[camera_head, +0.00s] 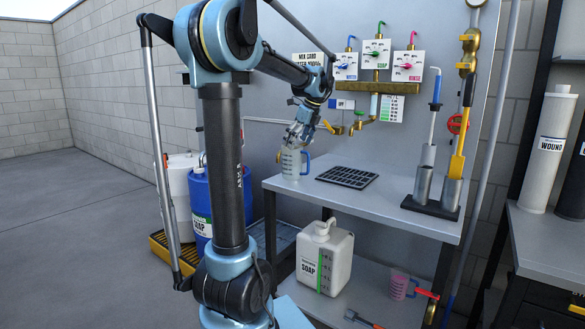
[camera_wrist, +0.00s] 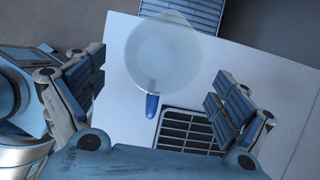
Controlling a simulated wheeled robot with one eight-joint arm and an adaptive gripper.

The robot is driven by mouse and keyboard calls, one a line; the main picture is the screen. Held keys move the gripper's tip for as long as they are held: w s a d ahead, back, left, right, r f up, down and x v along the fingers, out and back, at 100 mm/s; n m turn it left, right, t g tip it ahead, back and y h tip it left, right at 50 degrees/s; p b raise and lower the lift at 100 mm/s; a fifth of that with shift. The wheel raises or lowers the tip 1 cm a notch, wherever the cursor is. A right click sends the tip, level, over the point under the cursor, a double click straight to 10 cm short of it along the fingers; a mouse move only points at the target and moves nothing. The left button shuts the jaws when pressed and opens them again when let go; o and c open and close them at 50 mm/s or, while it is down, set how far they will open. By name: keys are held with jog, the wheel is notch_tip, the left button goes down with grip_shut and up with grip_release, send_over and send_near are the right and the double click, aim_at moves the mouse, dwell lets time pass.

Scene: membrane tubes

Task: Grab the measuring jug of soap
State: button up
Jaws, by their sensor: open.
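A translucent measuring jug (camera_head: 291,166) with a blue handle stands upright at the left end of the steel table, handle to the right. In the wrist view the jug (camera_wrist: 164,52) is seen from above, its blue handle pointing toward my gripper. My gripper (camera_head: 297,139) is just above the jug in the head view. In the wrist view my gripper (camera_wrist: 158,78) is open, with a finger pad on each side of the handle and nothing between them touching it. What the jug contains is hard to tell. A white canister labelled SOAP (camera_head: 324,262) stands on the lower shelf.
A black grid tray (camera_head: 347,177) lies right of the jug. Tall pump tools (camera_head: 431,205) stand at the table's right end. Wall taps (camera_head: 370,122) hang behind. A blue drum (camera_head: 198,190) stands left.

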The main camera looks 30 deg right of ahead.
aim_at(291, 158)
jog(key=shift+x, duration=4)
jog(key=shift+w, duration=0.15)
jog(key=shift+r, duration=0.1)
jog(key=c, duration=1.2)
